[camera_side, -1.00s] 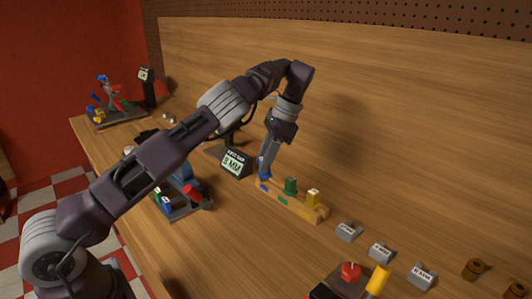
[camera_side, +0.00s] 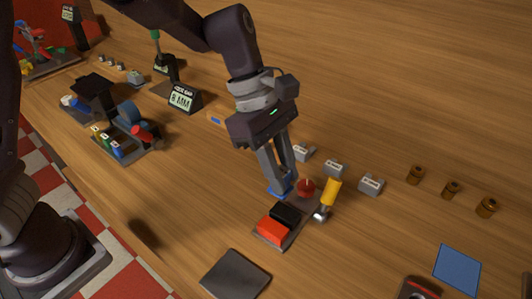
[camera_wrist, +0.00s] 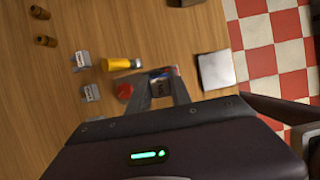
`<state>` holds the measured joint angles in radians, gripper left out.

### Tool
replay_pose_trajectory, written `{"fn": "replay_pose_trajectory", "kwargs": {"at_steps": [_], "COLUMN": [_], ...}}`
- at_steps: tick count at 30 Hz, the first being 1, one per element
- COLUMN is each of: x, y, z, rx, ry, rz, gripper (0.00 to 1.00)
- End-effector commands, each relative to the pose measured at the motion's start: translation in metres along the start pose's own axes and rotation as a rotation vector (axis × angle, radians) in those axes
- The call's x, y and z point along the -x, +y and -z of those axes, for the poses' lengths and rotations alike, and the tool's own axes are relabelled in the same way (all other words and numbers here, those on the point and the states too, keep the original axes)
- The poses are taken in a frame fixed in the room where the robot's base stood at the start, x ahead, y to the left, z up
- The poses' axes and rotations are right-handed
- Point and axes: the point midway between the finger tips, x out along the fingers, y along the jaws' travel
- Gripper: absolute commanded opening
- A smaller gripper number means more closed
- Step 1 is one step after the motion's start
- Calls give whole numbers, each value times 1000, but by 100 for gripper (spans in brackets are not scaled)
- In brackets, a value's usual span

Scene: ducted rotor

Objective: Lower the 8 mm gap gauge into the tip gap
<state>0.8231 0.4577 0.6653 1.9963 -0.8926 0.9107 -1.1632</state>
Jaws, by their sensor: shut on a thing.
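My gripper (camera_side: 280,182) points down and is shut on a small blue piece, seemingly the gap gauge (camera_side: 282,191). No size mark on the gauge is readable. In the side view it is low over the bench, beside a red knob (camera_side: 305,186) and just behind a black and red block pair (camera_side: 272,230). I cannot tell whether it touches anything. In the wrist view my fingertips (camera_wrist: 162,75) hide most of the gauge. A sign (camera_side: 183,99) showing MM stands farther back left. I cannot make out a rotor duct or its tip gap for certain.
A yellow-handled tool (camera_side: 328,198) lies close right of my gripper. Grey labelled blocks (camera_side: 334,168) and brown cylinders (camera_side: 451,189) line the bench behind. A dark flat plate (camera_side: 236,275) lies in front.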

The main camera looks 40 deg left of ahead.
Motion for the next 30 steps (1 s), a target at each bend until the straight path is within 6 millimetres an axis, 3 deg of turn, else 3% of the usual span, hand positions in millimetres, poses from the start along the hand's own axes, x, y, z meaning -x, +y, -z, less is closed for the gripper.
{"fn": "replay_pose_trajectory", "kwargs": {"at_steps": [11,24,30], "x": [-1,-48,-58], "y": [0,0,0], "z": [0,20,24], "rx": [15,15,12], "ry": [-9,-6,-7], "rz": [-6,-4,-5], "gripper": [0,0,0]}}
